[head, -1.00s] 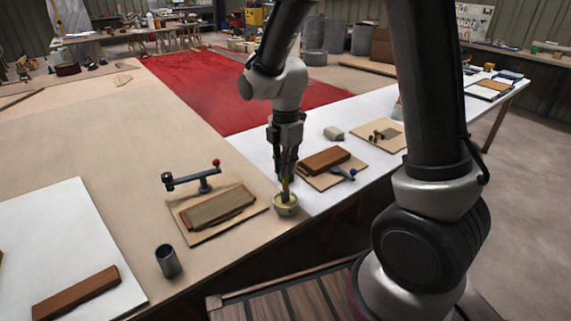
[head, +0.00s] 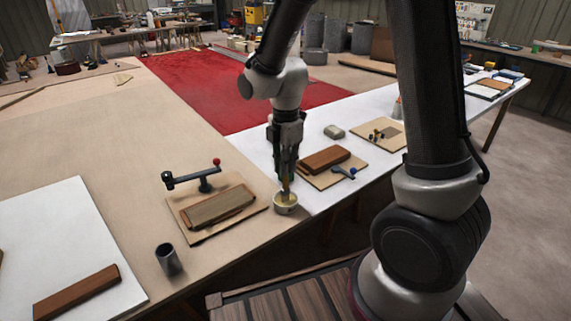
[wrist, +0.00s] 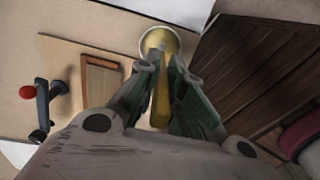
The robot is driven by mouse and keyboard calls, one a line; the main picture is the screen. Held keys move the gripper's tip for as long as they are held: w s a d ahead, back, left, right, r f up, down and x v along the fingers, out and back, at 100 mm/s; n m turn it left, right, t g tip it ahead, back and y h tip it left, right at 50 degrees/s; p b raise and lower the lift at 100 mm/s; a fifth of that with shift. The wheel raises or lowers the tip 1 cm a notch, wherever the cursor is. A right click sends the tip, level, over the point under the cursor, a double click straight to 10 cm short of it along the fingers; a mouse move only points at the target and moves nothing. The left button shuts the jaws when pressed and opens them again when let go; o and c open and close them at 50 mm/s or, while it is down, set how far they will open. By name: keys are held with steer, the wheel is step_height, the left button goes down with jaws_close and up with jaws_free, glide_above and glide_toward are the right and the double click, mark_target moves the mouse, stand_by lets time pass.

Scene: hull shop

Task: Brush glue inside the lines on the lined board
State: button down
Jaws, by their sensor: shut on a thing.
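My gripper (head: 285,170) is shut on a brush, whose yellowish handle (wrist: 160,95) shows between the fingers in the wrist view. The brush points down into a small round glue pot (head: 285,206) at the table's edge; its yellow inside also shows in the wrist view (wrist: 154,36). The bristles are hidden. Left of the pot, a wooden block with a pale top (head: 220,208) lies on a thin board (head: 191,239), beside a dark clamp with a red knob (head: 190,177). I cannot make out drawn lines on any board.
A grey cup (head: 168,260) stands at the front edge. A white sheet (head: 62,220) with a brown block (head: 78,291) lies at left. Right of the gripper is another board with a reddish block (head: 325,158) and blue-handled tool (head: 344,173). The tan tabletop behind the clamp is clear.

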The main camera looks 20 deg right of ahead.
steer(key=shift+r, duration=3.45)
